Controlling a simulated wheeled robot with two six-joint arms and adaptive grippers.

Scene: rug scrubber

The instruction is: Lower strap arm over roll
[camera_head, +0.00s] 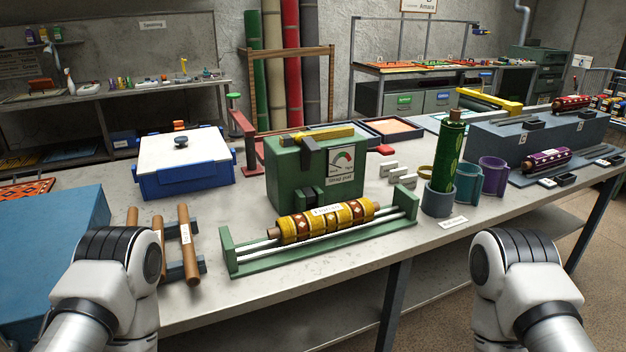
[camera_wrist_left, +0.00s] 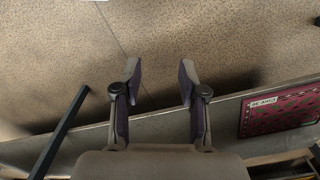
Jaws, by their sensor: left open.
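A yellow patterned roll (camera_head: 328,219) with a paper label lies on two pale rails in a green cradle (camera_head: 322,256) near the table's front middle. Just behind it stands a green box (camera_head: 287,188) with a dial and a label that seems to read "Strap pull". A yellow bar (camera_head: 325,132) lies across the top of the box, raised above and behind the roll. A black piece (camera_head: 306,152) hangs from the bar down the box's front. My left gripper (camera_wrist_left: 160,80) is open and empty over the floor in the left wrist view. The right gripper's fingers are out of frame.
Wooden rods (camera_head: 187,245) lie left of the cradle, and a blue box with a white lid (camera_head: 184,160) stands behind them. A green roll (camera_head: 447,155) stands upright in a grey cup (camera_head: 437,202) at right. The table's front right is clear.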

